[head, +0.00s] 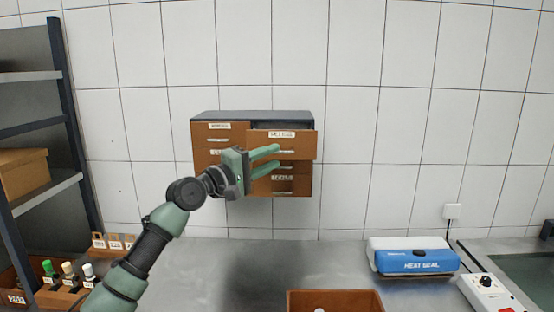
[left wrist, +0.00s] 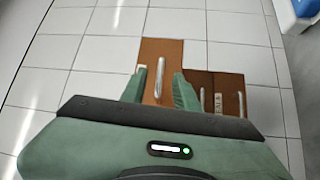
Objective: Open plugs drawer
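A wall-mounted cabinet (head: 252,116) with several brown labelled drawers hangs on the tiled wall in the head view. Its upper right drawer (head: 305,145) stands pulled out, and its label looks like "VALVES". I cannot make out a plugs label; the gripper hides part of the drawer fronts. My left gripper (head: 277,158) is open and empty, in front of the cabinet at the lower edge of the pulled-out drawer. In the left wrist view a drawer handle (left wrist: 159,82) shows between the open fingers; contact cannot be told. My right gripper is not in view.
Below is a grey worktop (head: 240,270) with a brown box (head: 335,296) at the front. A blue and white heat sealer (head: 412,256) stands at the right. A dark shelf rack (head: 68,110) and bottles stand at the left. The wall beside the cabinet is clear.

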